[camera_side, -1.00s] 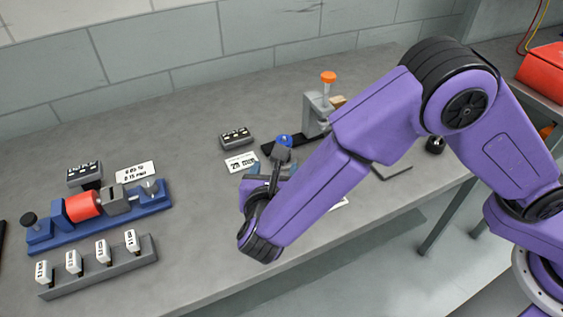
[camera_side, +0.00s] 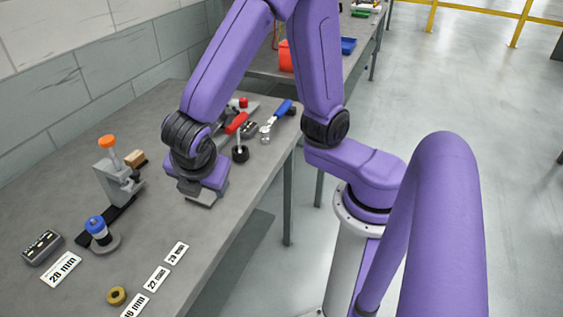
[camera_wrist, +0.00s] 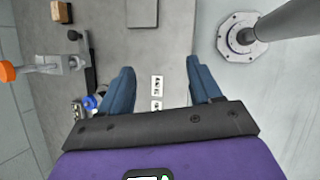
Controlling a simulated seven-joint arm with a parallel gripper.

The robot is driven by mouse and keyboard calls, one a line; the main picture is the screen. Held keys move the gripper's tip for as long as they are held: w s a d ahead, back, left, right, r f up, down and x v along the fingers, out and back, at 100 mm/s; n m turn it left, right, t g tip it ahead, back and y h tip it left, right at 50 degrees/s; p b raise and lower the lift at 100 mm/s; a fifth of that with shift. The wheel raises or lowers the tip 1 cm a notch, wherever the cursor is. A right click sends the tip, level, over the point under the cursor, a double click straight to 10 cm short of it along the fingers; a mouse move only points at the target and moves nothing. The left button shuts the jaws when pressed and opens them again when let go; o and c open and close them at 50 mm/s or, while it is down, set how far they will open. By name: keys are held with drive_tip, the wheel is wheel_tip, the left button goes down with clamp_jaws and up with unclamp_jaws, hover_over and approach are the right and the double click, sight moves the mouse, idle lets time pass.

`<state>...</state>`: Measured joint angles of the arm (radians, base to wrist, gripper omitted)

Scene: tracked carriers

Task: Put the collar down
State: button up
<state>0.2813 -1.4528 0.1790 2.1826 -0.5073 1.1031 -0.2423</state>
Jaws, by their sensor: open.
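A small brass-coloured ring, which looks like the collar (camera_side: 116,295), lies on the bench near the front edge in the side view, beside the size labels. I cannot make it out in the wrist view. My gripper (camera_wrist: 160,68) is open in the wrist view, with two blue fingers wide apart and nothing between them but bench and labels below. In the side view my wrist is above the bench near a grey plate (camera_side: 203,199), well apart from the ring. The fingers are hidden there.
White size labels (camera_side: 157,278) lie along the front edge. A stand with an orange knob (camera_side: 107,142) and a blue-capped post (camera_side: 96,227) on a round base are at the left. A red-handled tool (camera_side: 236,124) and a wrench (camera_side: 276,120) lie beyond my wrist.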

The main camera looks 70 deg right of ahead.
drive_tip(key=shift+o, duration=0.3)
drive_tip(key=s+d+r+m+g+y, duration=0.1)
drive_tip(key=s+d+m+g+y, duration=0.2)
drive_tip(key=s+d+m, duration=0.4)
drive_tip(key=s+d+y, duration=0.1)
drive_tip(key=s+d, duration=0.1)
drive_tip(key=s, duration=0.4)
drive_tip(key=shift+d+r+y, duration=0.2)
drive_tip(key=shift+y, duration=0.2)
drive_tip(key=shift+o, duration=0.2)
drive_tip(key=shift+s+d, duration=0.1)
drive_tip(key=shift+s, duration=0.3)
